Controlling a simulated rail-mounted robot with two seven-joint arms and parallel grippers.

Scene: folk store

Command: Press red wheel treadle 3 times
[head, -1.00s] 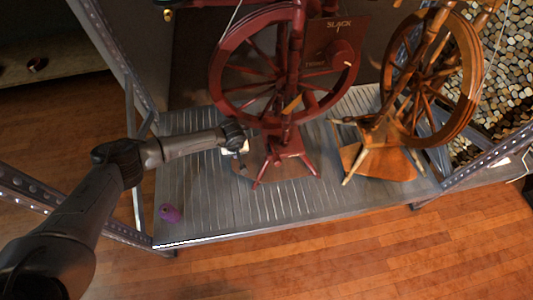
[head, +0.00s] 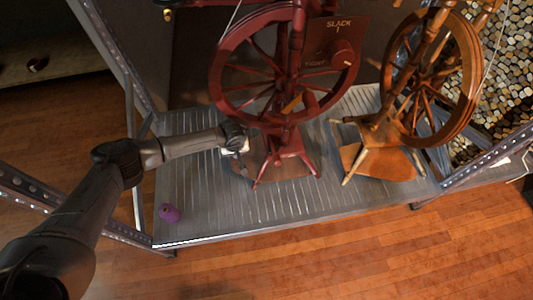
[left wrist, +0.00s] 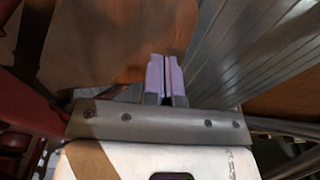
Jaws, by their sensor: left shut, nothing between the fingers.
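The red spinning wheel (head: 287,75) stands upright on a grey slatted platform. Its brown treadle board (head: 285,172) lies low between the red legs. In the left wrist view a broad brown board, which looks like the treadle (left wrist: 110,40), lies beyond my fingertips. My left gripper (head: 244,174) points down at the left side of the red wheel's base, by the treadle's left edge. Its lavender fingers (left wrist: 165,72) are shut together with nothing between them. I cannot tell whether the fingertips touch the board. My right gripper is in neither view.
A brown wooden spinning wheel (head: 430,80) with its own treadle (head: 378,162) stands to the right. The grey platform (head: 230,213) is clear in front. Metal posts rise at its sides.

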